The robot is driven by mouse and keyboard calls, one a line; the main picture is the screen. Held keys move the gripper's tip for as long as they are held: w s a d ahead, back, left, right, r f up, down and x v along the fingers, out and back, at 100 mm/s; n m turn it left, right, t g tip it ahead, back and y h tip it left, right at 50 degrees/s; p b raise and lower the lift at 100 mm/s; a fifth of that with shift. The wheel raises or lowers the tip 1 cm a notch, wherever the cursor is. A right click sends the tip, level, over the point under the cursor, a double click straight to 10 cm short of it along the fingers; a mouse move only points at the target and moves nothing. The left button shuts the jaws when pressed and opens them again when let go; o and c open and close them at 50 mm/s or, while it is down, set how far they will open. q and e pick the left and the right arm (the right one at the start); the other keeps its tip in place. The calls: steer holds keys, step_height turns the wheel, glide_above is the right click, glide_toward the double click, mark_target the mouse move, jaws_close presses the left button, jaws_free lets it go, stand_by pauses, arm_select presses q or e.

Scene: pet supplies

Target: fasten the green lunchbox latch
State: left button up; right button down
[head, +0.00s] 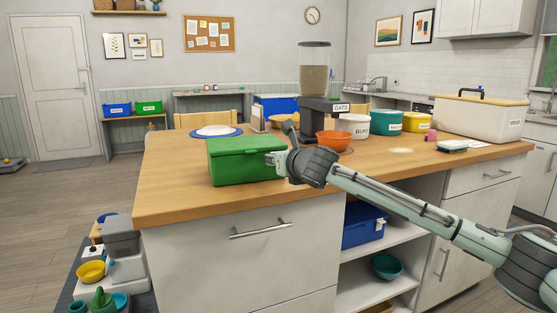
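The green lunchbox (238,168) sits on the wooden countertop near its front edge, left of the middle. Its lid looks down on the body. My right arm comes in from the right, and its gripper (274,158) is at the lunchbox's right end, at about lid height. The fingertips overlap the box edge in this view, so I cannot tell whether they touch it. The fingers are small and partly hidden by the wrist, so their opening is unclear. The latch cannot be made out. My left gripper is not in view.
An orange bowl (333,141) and a food dispenser (314,75) stand behind my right wrist. Labelled bowls (386,122) and a large cream bin (478,117) stand further right. A plate on a blue mat (217,132) lies behind the lunchbox. The countertop (168,187) is clear left of the lunchbox.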

steer(key=c, duration=1.2)
jaws_free()
steer(key=v, duration=1.2)
